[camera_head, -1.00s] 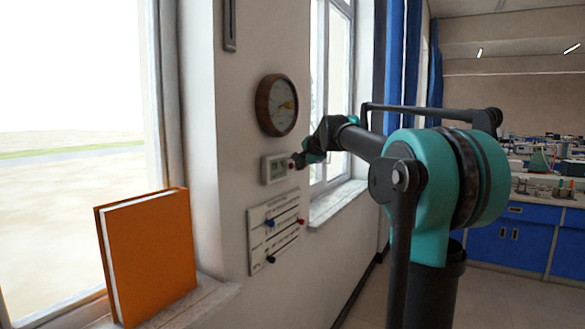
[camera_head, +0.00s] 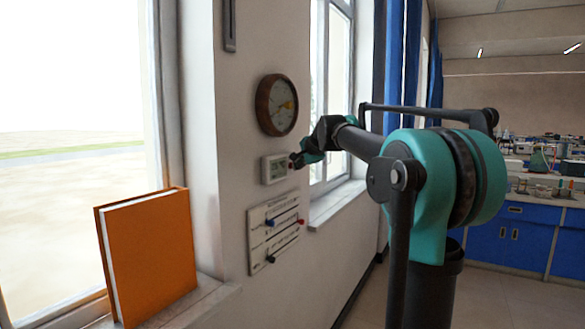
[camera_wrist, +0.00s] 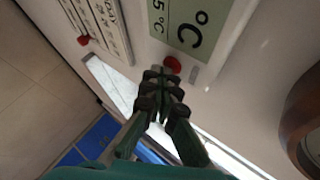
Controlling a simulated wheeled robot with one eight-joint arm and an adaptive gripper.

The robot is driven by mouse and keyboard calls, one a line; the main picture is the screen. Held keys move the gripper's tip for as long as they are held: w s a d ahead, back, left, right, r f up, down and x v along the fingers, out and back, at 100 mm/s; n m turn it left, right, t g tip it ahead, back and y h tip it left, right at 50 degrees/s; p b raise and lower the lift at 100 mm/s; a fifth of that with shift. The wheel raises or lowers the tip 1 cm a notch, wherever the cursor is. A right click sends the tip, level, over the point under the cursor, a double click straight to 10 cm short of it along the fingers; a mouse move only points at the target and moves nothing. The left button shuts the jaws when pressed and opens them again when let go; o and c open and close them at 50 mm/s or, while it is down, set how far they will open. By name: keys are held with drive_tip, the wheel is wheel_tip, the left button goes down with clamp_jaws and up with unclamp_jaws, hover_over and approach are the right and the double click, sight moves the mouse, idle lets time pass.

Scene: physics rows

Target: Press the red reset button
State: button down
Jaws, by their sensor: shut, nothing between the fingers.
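The red button (camera_wrist: 172,64) is a small round knob on the white thermostat-like unit (camera_wrist: 228,70), beside its grey-green display with a °C reading. In the head view the unit (camera_head: 268,169) is on the wall below the round gauge. My gripper (camera_wrist: 161,73) is shut and empty. In the wrist view its fingertips are right beside the red button and appear to overlap its lower edge. I cannot tell whether they touch it. In the head view my gripper (camera_head: 297,160) is at the unit's right end and mostly hides the button.
A round wood-rimmed gauge (camera_head: 277,105) hangs just above the unit. Below is a white panel (camera_head: 262,255) with blue, red and dark sliders. An orange book (camera_head: 152,255) stands on the left windowsill. Another window (camera_head: 331,90) is to the right.

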drive_tip(key=shift+s+d, duration=0.45)
drive_tip(key=shift+d, duration=0.15)
drive_tip(key=shift+d, duration=0.1)
drive_tip(key=shift+s+d, duration=0.75)
drive_tip(key=shift+d, duration=0.25)
drive_tip(key=shift+s+d, duration=0.75)
drive_tip(key=shift+d, duration=0.2)
drive_tip(key=s+f+n+g+h, duration=0.15)
drive_tip(key=s+f+n, duration=0.25)
drive_tip(key=s+f, duration=0.7)
drive_tip(key=s+f+n+g, duration=0.25)
drive_tip(key=s+f, duration=0.35)
drive_tip(key=f, duration=0.8)
drive_tip(key=s+d+f+n+g+h, duration=0.2)
drive_tip(key=s+f+n, duration=0.4)
drive_tip(key=s+f, duration=1.4)
drive_tip(key=s, duration=0.3)
drive_tip(key=shift+d+g, duration=0.35)
drive_tip(key=shift+g, duration=0.05)
